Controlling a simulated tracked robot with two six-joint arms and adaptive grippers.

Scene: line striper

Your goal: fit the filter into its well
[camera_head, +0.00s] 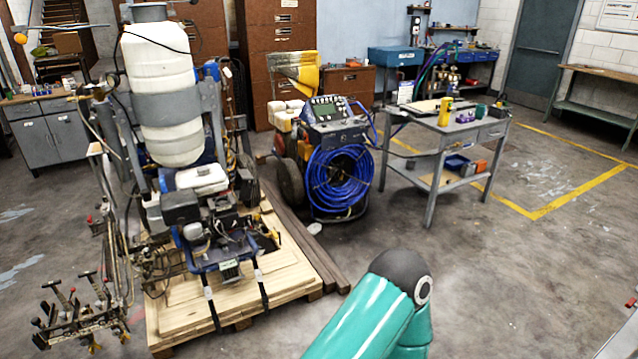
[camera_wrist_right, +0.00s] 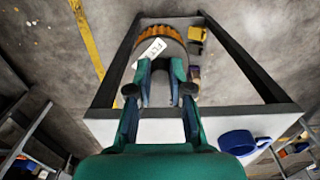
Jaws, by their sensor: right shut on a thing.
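In the right wrist view, my right gripper (camera_wrist_right: 160,88) is shut on a round grey thing with an orange ribbed edge, which looks like the filter (camera_wrist_right: 173,49). A white tag (camera_wrist_right: 149,53) with dark lettering lies across it. The fingers hide part of it. In the head view only a bend of my teal arm shows at the bottom; neither gripper is in that view. I cannot pick out the filter's well in either view.
The line striper (camera_head: 180,215) stands on a wooden pallet (camera_head: 290,275). Beside it is a cart with a coiled blue hose (camera_head: 340,178). In the wrist view, a blue ring-shaped thing (camera_wrist_right: 238,142) sits on a pale surface (camera_wrist_right: 240,122).

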